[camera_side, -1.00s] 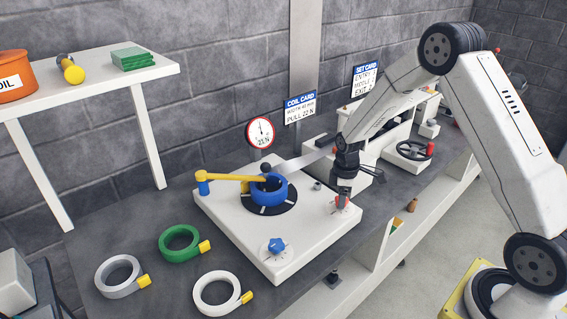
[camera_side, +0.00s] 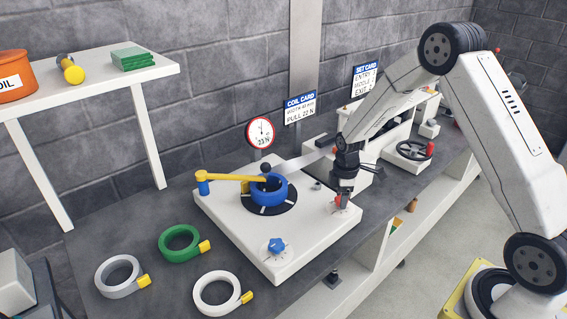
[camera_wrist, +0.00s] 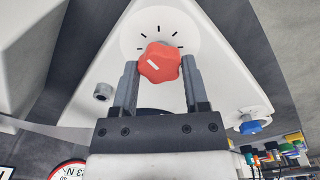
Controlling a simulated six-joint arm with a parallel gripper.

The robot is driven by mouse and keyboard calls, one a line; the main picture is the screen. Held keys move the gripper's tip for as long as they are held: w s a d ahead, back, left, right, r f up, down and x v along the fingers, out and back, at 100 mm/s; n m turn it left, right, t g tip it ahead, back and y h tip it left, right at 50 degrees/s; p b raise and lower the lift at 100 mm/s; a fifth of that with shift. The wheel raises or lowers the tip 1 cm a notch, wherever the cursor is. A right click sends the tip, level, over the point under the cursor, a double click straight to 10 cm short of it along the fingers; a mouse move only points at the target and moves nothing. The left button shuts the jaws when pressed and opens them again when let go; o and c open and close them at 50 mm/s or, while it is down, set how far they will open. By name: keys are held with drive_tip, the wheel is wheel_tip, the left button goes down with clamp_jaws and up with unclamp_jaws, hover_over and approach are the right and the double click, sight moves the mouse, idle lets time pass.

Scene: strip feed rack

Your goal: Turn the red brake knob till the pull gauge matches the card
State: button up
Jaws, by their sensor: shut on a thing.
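The red brake knob (camera_wrist: 160,63) is between the two fingers of my gripper (camera_wrist: 157,80) in the wrist view, with a white mark on its face. My gripper is shut on it. In the side view my gripper (camera_side: 341,199) points down at the right corner of the white machine plate, largely covering the knob. The round red-rimmed pull gauge (camera_side: 260,132) stands behind the plate. Its small digits seem to read 23 N; part of it also shows in the wrist view (camera_wrist: 68,174). The coil card (camera_side: 300,107) reads PULL 22 N.
A blue coil (camera_side: 268,187) sits on the plate under a yellow arm (camera_side: 232,178). A blue knob (camera_side: 276,246) is at the plate's front corner. Green (camera_side: 180,243), grey (camera_side: 118,276) and white (camera_side: 217,293) coils lie on the bench. The set card (camera_side: 366,78) is behind my arm.

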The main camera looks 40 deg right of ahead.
drive_tip(key=shift+m, duration=0.3)
idle(0.6)
drive_tip(key=shift+m, duration=0.5)
idle(2.4)
drive_tip(key=o, duration=0.8)
drive_tip(key=shift+r, duration=0.1)
drive_tip(key=shift+r, duration=2.9)
drive_tip(key=shift+o, duration=0.3)
drive_tip(key=shift+o, duration=1.3)
